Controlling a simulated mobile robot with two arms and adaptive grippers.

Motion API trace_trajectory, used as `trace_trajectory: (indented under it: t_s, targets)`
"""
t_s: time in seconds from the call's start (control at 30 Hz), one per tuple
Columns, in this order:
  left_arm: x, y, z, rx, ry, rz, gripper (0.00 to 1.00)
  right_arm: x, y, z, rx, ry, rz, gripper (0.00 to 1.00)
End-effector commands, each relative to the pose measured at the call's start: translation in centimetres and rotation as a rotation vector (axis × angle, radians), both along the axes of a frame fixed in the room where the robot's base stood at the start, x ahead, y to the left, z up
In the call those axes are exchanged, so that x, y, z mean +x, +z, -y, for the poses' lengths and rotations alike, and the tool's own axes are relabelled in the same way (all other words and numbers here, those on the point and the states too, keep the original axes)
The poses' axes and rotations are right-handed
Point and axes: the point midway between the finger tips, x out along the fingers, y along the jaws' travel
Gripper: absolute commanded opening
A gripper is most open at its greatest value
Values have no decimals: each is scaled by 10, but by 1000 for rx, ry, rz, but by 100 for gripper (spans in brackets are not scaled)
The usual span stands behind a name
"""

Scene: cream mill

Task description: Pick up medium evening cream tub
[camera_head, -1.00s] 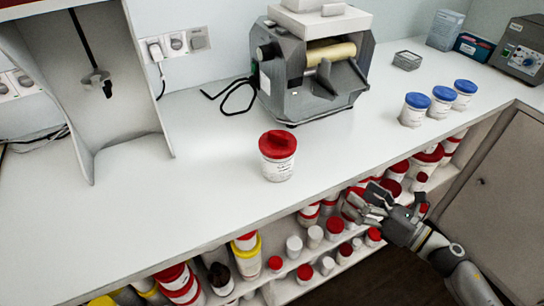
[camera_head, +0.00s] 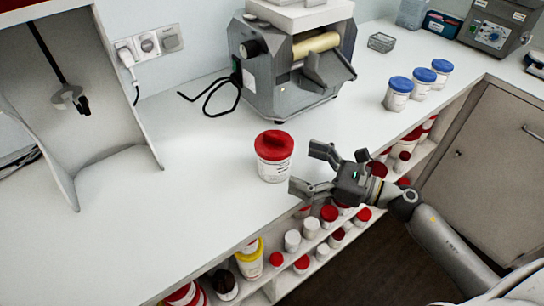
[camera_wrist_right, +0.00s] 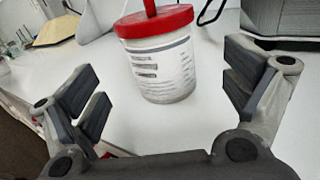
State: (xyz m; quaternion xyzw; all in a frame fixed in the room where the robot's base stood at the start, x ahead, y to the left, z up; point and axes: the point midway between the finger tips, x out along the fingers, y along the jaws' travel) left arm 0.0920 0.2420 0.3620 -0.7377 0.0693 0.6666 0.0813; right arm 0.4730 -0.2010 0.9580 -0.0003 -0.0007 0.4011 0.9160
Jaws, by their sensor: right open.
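A white tub with a red lid (camera_head: 274,156) stands upright on the white worktop, and its label text is too small to read. It also shows in the right wrist view (camera_wrist_right: 160,65), beyond and between the open fingers. My right gripper (camera_head: 308,170) is open and empty, just to the right of the tub, with its fingers pointing towards it. The gripper also shows in the right wrist view (camera_wrist_right: 165,95). The fingers appear apart from the tub. My left gripper is not in view.
Three blue-lidded tubs (camera_head: 411,85) stand at the right of the worktop (camera_head: 190,215). A grey roller mill (camera_head: 292,70) stands behind the red-lidded tub. Shelves below hold several tubs. The worktop left of the tub is clear.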

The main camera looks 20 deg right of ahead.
Motion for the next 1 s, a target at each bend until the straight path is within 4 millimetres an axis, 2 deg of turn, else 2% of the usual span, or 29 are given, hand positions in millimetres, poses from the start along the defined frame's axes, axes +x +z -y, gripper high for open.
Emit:
trace_trajectory:
  t_s: [0.1,0.2,0.37,0.63,1.0]
  targets:
    - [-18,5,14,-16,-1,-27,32,9,2,-10,2,0,1,96]
    - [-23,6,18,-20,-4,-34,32,13,1,-14,1,0,1,96]
    - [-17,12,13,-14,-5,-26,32,20,2,-21,3,-1,0,96]
    - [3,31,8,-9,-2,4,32,44,-1,-47,4,-1,1,96]
    - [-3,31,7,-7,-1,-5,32,50,-5,-54,1,0,-1,95]
